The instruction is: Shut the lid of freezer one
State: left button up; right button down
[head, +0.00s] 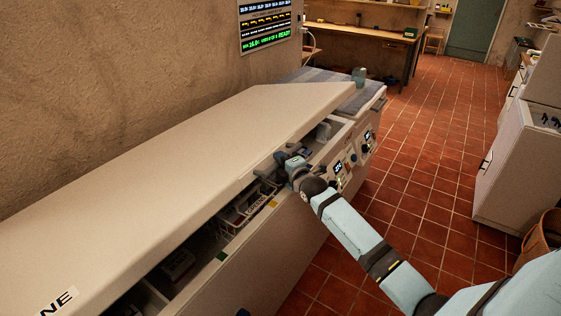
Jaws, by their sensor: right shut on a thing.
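The chest freezer (268,262) runs along the wall from the lower left. Its long pale lid (160,155) is partly raised, with a dark gap along the front edge. The lettering "NE" shows on the lid's front at the lower left. My right gripper (277,167) is at the front edge of the lid near its far end, shut on what looks like the lid's handle; the hold is small and partly hidden. Wire baskets and packages show inside the gap. My left gripper is not in view.
A control panel with knobs and small displays (348,165) is past my gripper. A cloth-topped unit with a greenish cup (359,76) stands beyond. A white cabinet (505,165) stands right, a basket (541,240) below it. The tiled floor between is clear.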

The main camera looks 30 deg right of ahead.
notch_tip(320, 180, down, 17)
jog(key=s+d+m+t+b, duration=0.1)
jog(key=s+t+b, duration=0.1)
jog(key=b, duration=1.2)
jog(key=shift+s+f+t, duration=0.2)
jog(key=shift+s+t, duration=0.1)
jog(key=c, duration=1.1)
grip_release()
jog(key=shift+c, duration=0.2)
jog(key=shift+o, duration=0.8)
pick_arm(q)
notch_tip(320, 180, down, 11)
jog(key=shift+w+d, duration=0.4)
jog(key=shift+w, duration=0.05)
